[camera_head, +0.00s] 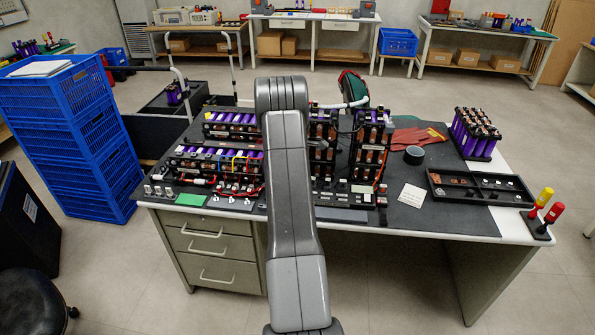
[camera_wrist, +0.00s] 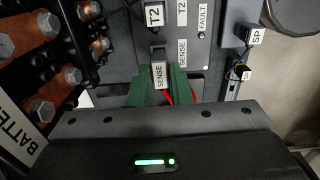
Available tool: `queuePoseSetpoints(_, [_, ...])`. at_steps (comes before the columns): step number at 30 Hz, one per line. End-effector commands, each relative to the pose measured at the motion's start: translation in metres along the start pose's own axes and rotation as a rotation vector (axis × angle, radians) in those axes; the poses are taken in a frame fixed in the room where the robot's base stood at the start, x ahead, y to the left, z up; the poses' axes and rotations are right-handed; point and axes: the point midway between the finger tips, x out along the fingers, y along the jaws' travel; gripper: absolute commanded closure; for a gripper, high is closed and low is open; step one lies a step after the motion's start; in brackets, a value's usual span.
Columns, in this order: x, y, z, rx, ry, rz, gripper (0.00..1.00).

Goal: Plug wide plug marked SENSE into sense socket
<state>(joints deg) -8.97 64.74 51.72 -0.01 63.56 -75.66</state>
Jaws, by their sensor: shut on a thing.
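In the wrist view, my gripper (camera_wrist: 161,84) has two green fingers shut on the sides of a plug (camera_wrist: 159,74) with a white label reading SENSE. A dark part at the plug's front end meets the grey panel, beside a printed SENSE label (camera_wrist: 182,53). The sense socket itself is not clearly visible; the plug's front covers that spot. I cannot tell whether the plug is seated or only in front of it. A red wire shows beside the right finger. In the head view, my arm hides the gripper and plug.
In the wrist view, a T2 plug (camera_wrist: 155,16) sits just beyond, a FAULT label (camera_wrist: 202,20) is right, and an SP plug (camera_wrist: 253,36) is farther right. Copper busbars with bolts (camera_wrist: 60,65) crowd the left.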

Motion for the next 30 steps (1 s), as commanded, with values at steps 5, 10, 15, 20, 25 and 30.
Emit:
queuePoseSetpoints(5, [0.0082, -0.0002, 0.0000, 0.000, 0.000, 0.000, 0.98])
queuePoseSetpoints(10, [0.0073, -0.0002, 0.0000, 0.000, 0.000, 0.000, 0.98])
queuePoseSetpoints(15, [0.0087, -0.0002, 0.0000, 0.000, 0.000, 0.000, 0.98])
queuePoseSetpoints(20, [0.0133, 0.0001, 0.0000, 0.000, 0.000, 0.000, 0.98])
queuePoseSetpoints(25, [0.0118, 0.0001, 0.0000, 0.000, 0.000, 0.000, 0.56])
queuePoseSetpoints(30, [0.0118, 0.0001, 0.0000, 0.000, 0.000, 0.000, 0.56])
